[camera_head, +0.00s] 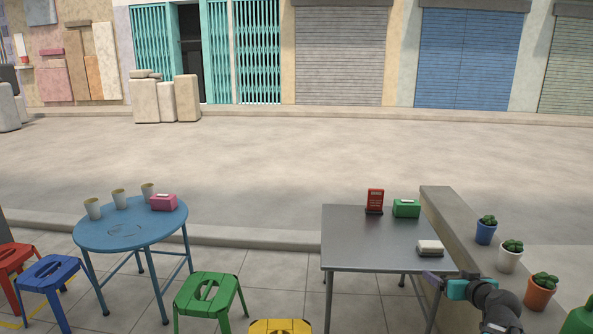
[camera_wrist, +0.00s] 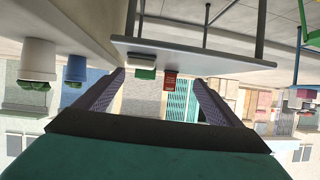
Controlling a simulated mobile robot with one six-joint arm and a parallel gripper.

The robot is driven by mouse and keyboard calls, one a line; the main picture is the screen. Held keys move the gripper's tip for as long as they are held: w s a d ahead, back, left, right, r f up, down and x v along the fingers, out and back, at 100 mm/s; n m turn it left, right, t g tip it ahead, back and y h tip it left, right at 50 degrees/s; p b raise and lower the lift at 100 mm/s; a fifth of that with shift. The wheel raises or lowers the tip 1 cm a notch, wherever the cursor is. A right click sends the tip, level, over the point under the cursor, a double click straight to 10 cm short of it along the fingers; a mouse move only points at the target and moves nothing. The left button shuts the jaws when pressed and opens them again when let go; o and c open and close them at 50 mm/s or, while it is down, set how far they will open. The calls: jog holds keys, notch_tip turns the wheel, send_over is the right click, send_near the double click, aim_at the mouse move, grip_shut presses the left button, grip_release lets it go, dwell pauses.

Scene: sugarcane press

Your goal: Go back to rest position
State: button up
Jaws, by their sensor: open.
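My gripper (camera_head: 436,279) is at the lower right in the head view, beside the front right corner of the grey metal table (camera_head: 365,243). In the wrist view, which is upside down, its two dark fingers (camera_wrist: 158,82) stand apart with nothing between them. On the grey table are a red stand (camera_head: 375,200), a green box (camera_head: 406,208) and a white box with a dark base (camera_head: 430,248). All three also show in the wrist view beyond the fingers.
Potted plants (camera_head: 509,256) line a concrete ledge (camera_head: 450,215) right of the gripper. A blue round table (camera_head: 128,236) holds three cups and a pink box (camera_head: 163,202). Green (camera_head: 210,296), blue, red and yellow stools stand in front. The street behind is clear.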

jog(key=s+a+f+n+g+y+p, duration=0.25)
jog(key=a+f+p, duration=0.25)
jog(key=a+p, duration=0.45)
jog(key=s+a+f+n+g+y+p, duration=0.1)
jog(key=s+a+f+g+p, duration=0.15)
jog(key=a+f+p, duration=0.7)
jog(key=s+a+f+g+p, duration=0.2)
jog(key=s+a+g+p, duration=0.4)
jog(key=s+a, duration=0.75)
jog(key=s+d+f+m+g+h+p, duration=0.1)
jog(key=s+d+g+p, duration=0.1)
jog(key=s, duration=0.9)
jog(key=s+d+f+m+g+h+p, duration=0.1)
jog(key=s+g, duration=0.4)
jog(key=s, duration=0.6)
jog(key=shift+s+d+m+h+p, duration=0.4)
jog(key=shift+d+m+h+p, duration=0.3)
jog(key=shift+p, duration=0.55)
jog(key=shift+a+f, duration=0.1)
